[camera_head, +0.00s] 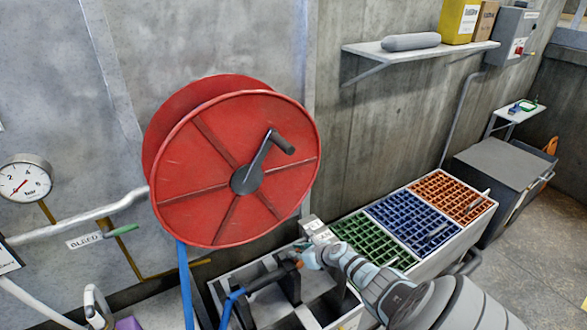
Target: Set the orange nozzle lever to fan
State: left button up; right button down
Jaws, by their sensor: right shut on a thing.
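The nozzle (268,281) lies in the grey divided holder below the hose reel, with blue hose at its left end. Its small orange lever (299,264) shows at the right end. My right gripper (305,257) comes in from the lower right and is shut at this orange part. The fingers partly cover it, and any spray marks are too small to read. My left gripper is not in view.
A large red hose reel (203,185) stands just above the holder (345,317). Green, blue and orange grid bins (436,258) stand to the right. A pressure gauge (24,182) and pipe are at the left. A wall shelf (420,52) is above.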

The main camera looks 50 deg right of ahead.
jog(key=c, duration=1.6)
grip_release()
jog(key=shift+c, duration=0.2)
jog(key=v, duration=1.1)
jog(key=shift+s+r, duration=0.25)
jog(key=shift+s, duration=0.1)
